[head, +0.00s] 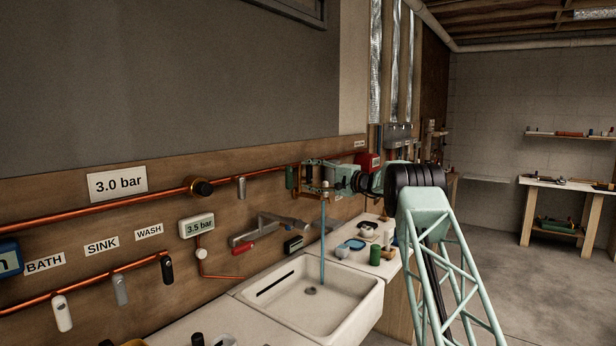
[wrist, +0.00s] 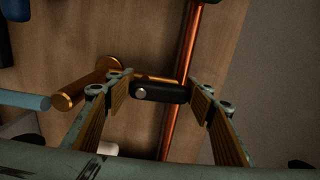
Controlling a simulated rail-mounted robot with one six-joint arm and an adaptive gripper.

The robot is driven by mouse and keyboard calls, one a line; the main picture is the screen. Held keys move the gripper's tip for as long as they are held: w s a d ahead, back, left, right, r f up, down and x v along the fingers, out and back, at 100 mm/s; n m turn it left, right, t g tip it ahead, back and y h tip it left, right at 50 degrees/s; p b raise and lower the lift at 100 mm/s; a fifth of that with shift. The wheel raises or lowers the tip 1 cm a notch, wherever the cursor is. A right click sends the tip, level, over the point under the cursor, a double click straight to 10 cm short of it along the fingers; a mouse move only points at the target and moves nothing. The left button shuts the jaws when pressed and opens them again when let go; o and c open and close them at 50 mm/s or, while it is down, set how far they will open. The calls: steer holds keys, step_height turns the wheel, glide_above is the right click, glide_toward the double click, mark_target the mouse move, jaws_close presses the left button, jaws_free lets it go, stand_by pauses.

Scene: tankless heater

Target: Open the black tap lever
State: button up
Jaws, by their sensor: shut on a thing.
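The black tap lever (wrist: 160,93), with a round silver screw, lies crosswise between my fingertips in the wrist view. My gripper (wrist: 162,94) is shut on it, one finger at each end. A brass spout (wrist: 90,84) is left of it, and a pale blue water stream (wrist: 25,103) comes from the spout's end. In the head view my gripper (head: 316,177) is at the wall above the sink, and the stream (head: 323,240) falls into the basin. The lever is hidden there behind my gripper.
A white sink (head: 340,305) is below. A grey mixer tap (head: 280,222) is lower left. Small items crowd the counter.

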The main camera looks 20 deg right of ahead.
steer(key=o, duration=1.3)
steer(key=shift+o, duration=0.2)
steer(key=v, duration=1.2)
